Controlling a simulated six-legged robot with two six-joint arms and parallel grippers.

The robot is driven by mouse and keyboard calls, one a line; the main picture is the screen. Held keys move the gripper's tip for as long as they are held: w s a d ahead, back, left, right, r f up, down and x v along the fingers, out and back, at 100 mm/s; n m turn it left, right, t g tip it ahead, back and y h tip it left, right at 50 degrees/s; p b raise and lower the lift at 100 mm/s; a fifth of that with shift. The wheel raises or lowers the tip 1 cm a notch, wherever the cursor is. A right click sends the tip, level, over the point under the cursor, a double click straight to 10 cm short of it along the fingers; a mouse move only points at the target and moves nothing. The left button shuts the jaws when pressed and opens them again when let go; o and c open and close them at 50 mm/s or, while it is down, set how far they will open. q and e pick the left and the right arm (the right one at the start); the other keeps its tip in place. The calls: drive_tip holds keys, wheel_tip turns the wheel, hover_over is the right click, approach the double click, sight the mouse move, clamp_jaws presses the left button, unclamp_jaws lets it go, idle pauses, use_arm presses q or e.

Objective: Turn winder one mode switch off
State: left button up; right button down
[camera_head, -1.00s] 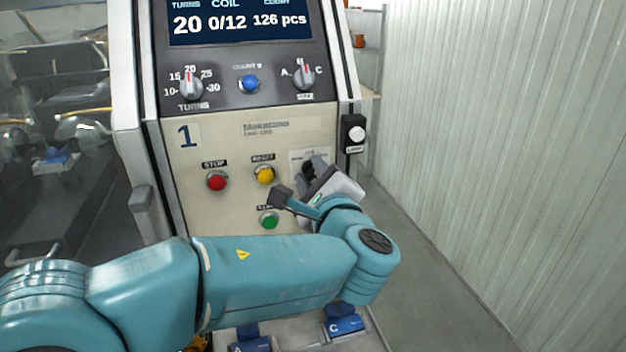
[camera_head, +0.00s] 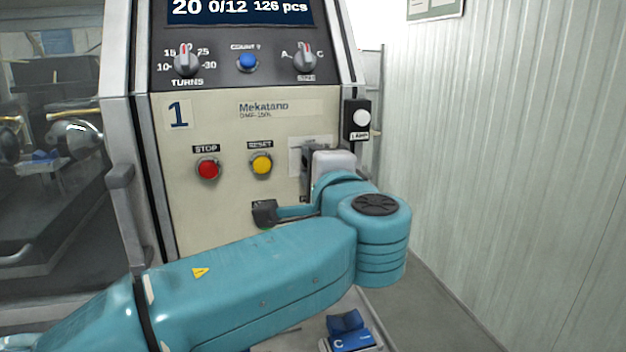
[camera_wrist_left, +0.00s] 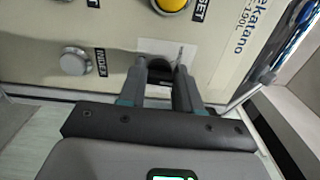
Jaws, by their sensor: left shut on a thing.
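Winder one's cream panel (camera_head: 215,125) carries the "1" label. The mode switch sits on a white plate (camera_head: 296,158) at the panel's right side, and my left gripper (camera_head: 308,160) covers it in the head view. In the left wrist view, my left gripper's fingers (camera_wrist_left: 161,72) stand on either side of the dark switch knob (camera_wrist_left: 160,64), in front of the white plate (camera_wrist_left: 168,48), and are shut on it. The switch's markings and pointer are hidden. My right gripper is not in view.
A red STOP button (camera_head: 208,168) and yellow RESET button (camera_head: 261,164) are left of the gripper. A round INDEX button (camera_wrist_left: 74,60) shows in the wrist view. A lamp box (camera_head: 356,120) is at the panel's right edge. A ribbed wall (camera_head: 500,160) stands right.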

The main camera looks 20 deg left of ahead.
use_arm(q)
drive_tip(key=shift+n, duration=0.3)
drive_tip(key=o, duration=1)
drive_tip(key=shift+o, duration=0.2)
drive_tip(key=b+v, duration=0.1)
drive_tip(key=v, duration=1.5)
drive_tip(key=shift+d+b, duration=0.15)
drive_tip(key=shift+b, duration=0.25)
drive_tip(key=shift+s, duration=0.15)
